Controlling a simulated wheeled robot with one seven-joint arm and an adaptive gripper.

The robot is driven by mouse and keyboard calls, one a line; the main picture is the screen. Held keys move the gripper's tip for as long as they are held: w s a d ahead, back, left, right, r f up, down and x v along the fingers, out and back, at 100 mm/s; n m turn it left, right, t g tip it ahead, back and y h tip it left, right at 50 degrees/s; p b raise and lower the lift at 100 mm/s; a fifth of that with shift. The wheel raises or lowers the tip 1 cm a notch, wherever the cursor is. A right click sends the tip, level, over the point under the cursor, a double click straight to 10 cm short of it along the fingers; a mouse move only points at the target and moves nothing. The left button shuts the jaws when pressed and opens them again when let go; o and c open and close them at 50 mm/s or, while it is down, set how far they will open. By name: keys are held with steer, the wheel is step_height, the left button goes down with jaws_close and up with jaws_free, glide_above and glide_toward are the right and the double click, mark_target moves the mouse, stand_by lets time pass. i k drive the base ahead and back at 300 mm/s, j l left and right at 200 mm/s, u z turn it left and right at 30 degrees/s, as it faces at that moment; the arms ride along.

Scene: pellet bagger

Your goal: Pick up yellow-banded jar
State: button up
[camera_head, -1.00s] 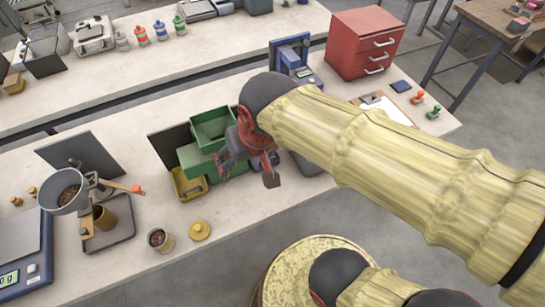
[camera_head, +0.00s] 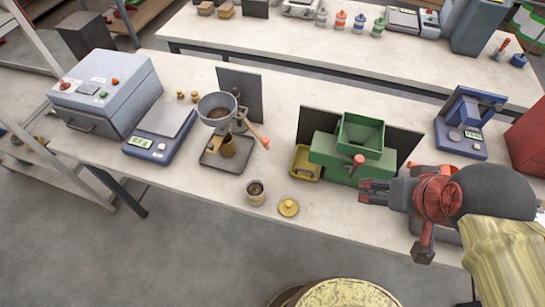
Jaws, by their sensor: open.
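The yellow-banded jar (camera_head: 256,193) stands upright and uncapped near the front edge of the bench, with dark pellets in it. A round yellow lid (camera_head: 289,208) lies on the bench just right of it. My gripper (camera_head: 366,192) is open and empty, to the right of the jar and lid and well apart from them. Its fingers point left, in front of the green machine. The small view leaves the exact gap between the fingers hard to see.
The green hopper machine (camera_head: 350,158) with a yellow tray (camera_head: 305,163) stands behind the gripper. A grey funnel unit (camera_head: 217,110) stands behind the jar, with a blue scale (camera_head: 160,135) farther left. Several colour-banded jars are on the back bench (camera_head: 285,40).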

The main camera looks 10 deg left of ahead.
mark_target(254, 188)
steer(key=u, duration=1.25)
